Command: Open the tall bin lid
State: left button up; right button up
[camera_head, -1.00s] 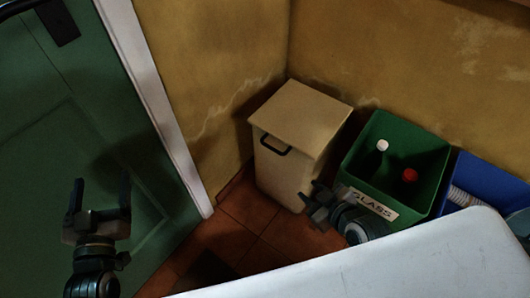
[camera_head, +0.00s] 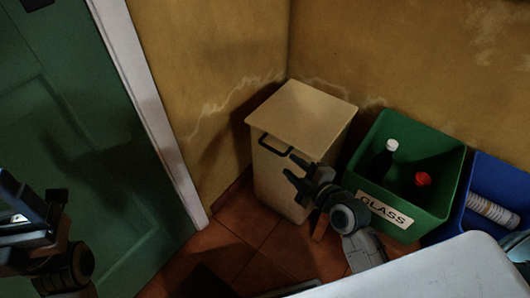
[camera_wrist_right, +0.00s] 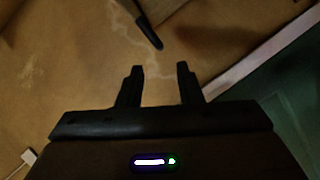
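The tall bin (camera_head: 280,184) is cream and upright in the wall corner. Its flat lid (camera_head: 302,112) lies shut on top, with a dark loop handle (camera_head: 272,146) at the front edge. My right gripper (camera_head: 289,167) is open and empty, at the bin's front right, just below and right of the handle and apart from it. In the right wrist view, its two fingers (camera_wrist_right: 160,70) are spread, and a dark bar, likely the handle (camera_wrist_right: 150,32), shows beyond them. My left gripper (camera_head: 38,205) is at the left edge, partly cut off, far from the bin; its opening is unclear.
A green GLASS crate (camera_head: 440,205) with bottles stands right of the bin, close to my right arm. A blue crate (camera_head: 485,170) is beyond it. A white surface (camera_head: 440,272) fills the lower right. A green door (camera_head: 95,150) is at left. Tiled floor (camera_head: 235,235) lies free before the bin.

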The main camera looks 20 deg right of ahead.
aim_at(275, 152)
jog(key=b+x, duration=0.1)
jog(key=x, duration=0.9)
jog(key=shift+a+b, duration=0.1)
jog(key=shift+b, duration=0.3)
grip_shut()
